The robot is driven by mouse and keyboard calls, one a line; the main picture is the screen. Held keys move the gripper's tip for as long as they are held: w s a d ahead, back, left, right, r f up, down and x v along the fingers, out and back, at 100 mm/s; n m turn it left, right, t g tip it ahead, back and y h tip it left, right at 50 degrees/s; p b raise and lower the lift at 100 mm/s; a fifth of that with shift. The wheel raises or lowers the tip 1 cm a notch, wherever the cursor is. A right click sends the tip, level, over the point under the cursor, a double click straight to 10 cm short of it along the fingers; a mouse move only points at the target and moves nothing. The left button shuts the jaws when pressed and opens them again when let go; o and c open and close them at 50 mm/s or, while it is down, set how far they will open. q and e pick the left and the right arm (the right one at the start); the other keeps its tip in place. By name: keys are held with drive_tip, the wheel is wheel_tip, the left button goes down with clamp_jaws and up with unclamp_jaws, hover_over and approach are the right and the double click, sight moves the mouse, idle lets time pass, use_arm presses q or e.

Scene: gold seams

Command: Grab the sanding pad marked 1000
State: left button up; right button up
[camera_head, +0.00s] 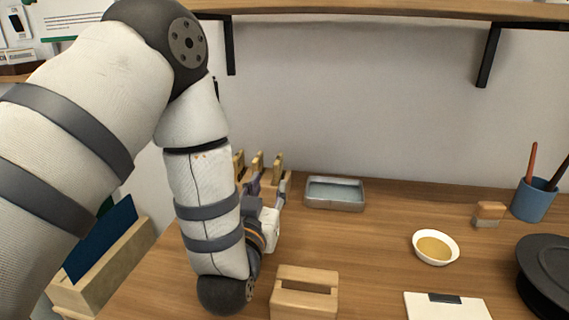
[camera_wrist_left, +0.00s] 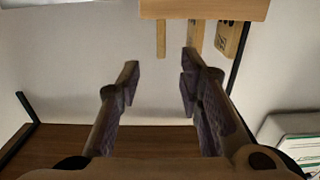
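Several upright sanding pads stand in a wooden rack (camera_head: 287,182) at the back of the bench; I see a left pad (camera_head: 239,165), a middle pad (camera_head: 257,161) and a right pad (camera_head: 278,164). My left gripper (camera_head: 268,190) is in front of them, open and empty. The wrist view looks upside down. There the rack (camera_wrist_left: 205,9) is at the top, and one pad (camera_wrist_left: 161,38) lines up with the gap between my open fingers (camera_wrist_left: 160,68), apart from them. Two other pads (camera_wrist_left: 195,36) (camera_wrist_left: 229,38) are to the right; dark marks show, but I cannot read any number. My right gripper is not in view.
A metal tray (camera_head: 335,193) stands right of the rack. A wooden block (camera_head: 304,292) is in front. A white bowl (camera_head: 435,247), small block (camera_head: 489,214), blue cup (camera_head: 533,200) and black round thing (camera_head: 546,270) are at the right. A shelf (camera_head: 400,9) hangs above.

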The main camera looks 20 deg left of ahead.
sight(278, 158)
use_arm(q)
drive_tip(key=x, duration=0.7)
drive_tip(key=b+x, duration=0.1)
drive_tip(key=x, duration=0.3)
drive_tip(key=shift+w+a+r, duration=0.1)
drive_tip(key=shift+w+r, duration=0.1)
drive_tip(key=shift+r, duration=0.3)
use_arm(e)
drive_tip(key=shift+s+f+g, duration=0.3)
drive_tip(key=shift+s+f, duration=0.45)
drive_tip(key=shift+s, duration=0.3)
use_arm(q)
clamp_jaws()
